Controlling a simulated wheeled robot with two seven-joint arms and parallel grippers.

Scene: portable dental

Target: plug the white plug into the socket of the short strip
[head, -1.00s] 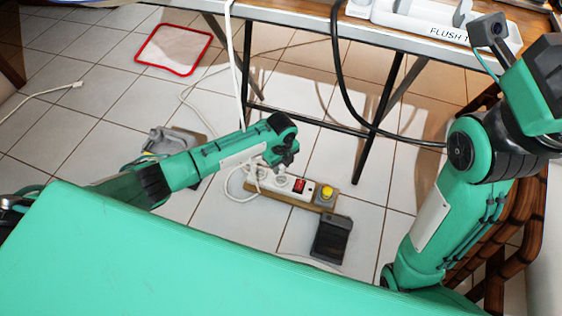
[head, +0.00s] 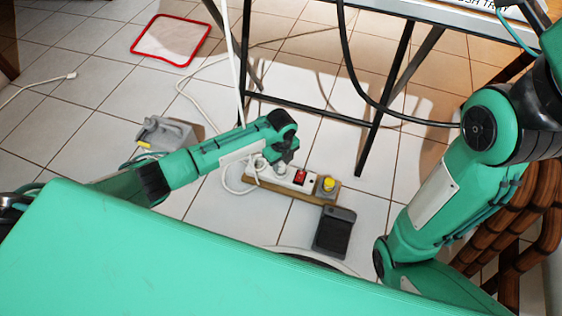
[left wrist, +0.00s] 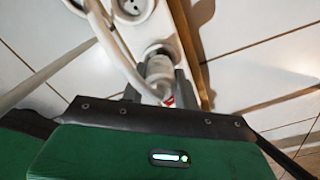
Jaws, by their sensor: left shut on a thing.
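The short strip (head: 312,182) is white with a red switch and lies on a wooden board on the tiled floor. My left gripper (head: 281,163) is over its left part and hides some of it. In the left wrist view my left gripper (left wrist: 160,92) is shut on the white plug (left wrist: 158,70). The plug is lined up over a round socket of the strip (left wrist: 172,22) and seems to touch it; I cannot tell how deep it sits. Another round socket (left wrist: 131,8) beyond it is empty. My right gripper is out of view.
A yellow knob (head: 328,184) is on the board's right end. A black pedal (head: 335,232) lies in front. A grey device (head: 168,134) stands left. White cable loops beside the strip. Table legs (head: 384,98) and a black cable (head: 352,75) are behind. Left floor is mostly clear.

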